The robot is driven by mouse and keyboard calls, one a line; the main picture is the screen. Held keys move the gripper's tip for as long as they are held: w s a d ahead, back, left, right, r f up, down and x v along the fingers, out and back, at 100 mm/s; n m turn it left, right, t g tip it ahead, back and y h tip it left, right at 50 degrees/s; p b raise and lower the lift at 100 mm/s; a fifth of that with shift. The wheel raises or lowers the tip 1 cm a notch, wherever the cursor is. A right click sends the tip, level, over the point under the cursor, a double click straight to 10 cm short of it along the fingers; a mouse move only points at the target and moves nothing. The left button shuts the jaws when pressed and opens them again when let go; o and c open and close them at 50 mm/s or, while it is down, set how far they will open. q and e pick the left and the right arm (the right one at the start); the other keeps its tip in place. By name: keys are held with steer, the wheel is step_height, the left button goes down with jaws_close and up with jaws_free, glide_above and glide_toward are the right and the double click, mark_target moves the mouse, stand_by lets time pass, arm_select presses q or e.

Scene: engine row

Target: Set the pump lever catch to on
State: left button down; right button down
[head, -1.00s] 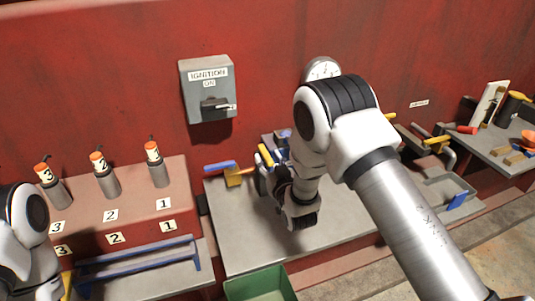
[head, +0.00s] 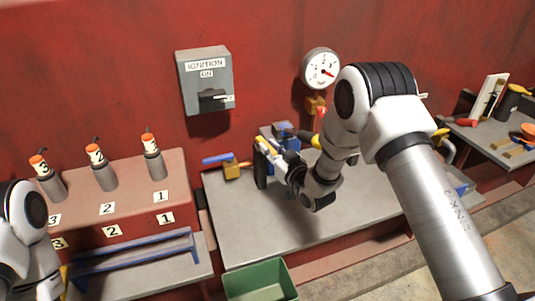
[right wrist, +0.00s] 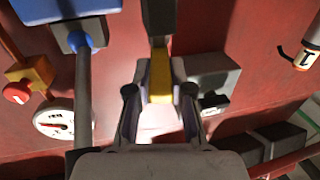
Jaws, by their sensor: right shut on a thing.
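My right gripper (head: 270,157) is over the middle bench, in front of the blue pump-like unit (head: 283,133). In the right wrist view its fingers (right wrist: 160,92) are shut on a yellow grip (right wrist: 160,76) at the end of a dark bar (right wrist: 159,22). The yellow grip also shows in the head view (head: 262,147), partly behind the gripper. A grey rod with a blue top (right wrist: 85,40) stands beside the fingers in the wrist view. I cannot tell which part is the lever catch. My left arm shows at the left edge; its gripper is out of view.
A blue-handled valve on a yellow block (head: 232,171) lies left of my right gripper. The grey ignition box (head: 203,80) and a round gauge (head: 320,68) are on the red wall. A green bin (head: 260,283) stands in front. The bench front (head: 262,225) is clear.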

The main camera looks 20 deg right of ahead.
steer(key=shift+w+d+n+g+y+b, duration=0.1)
steer(key=shift+d+n+g+y+b, duration=0.15)
steer(key=shift+n+y, duration=0.45)
steer(key=shift+w+d+n+g+y+b, duration=0.15)
steer(key=shift+d+n+g+y, duration=0.2)
steer(key=shift+y, duration=0.55)
steer(key=shift+a, duration=0.1)
steer(key=c, duration=1.1)
jaws_free()
steer(key=shift+o, duration=0.3)
steer(key=shift+w+f, duration=0.1)
steer(key=shift+f, duration=0.05)
steer(key=v, duration=1.2)
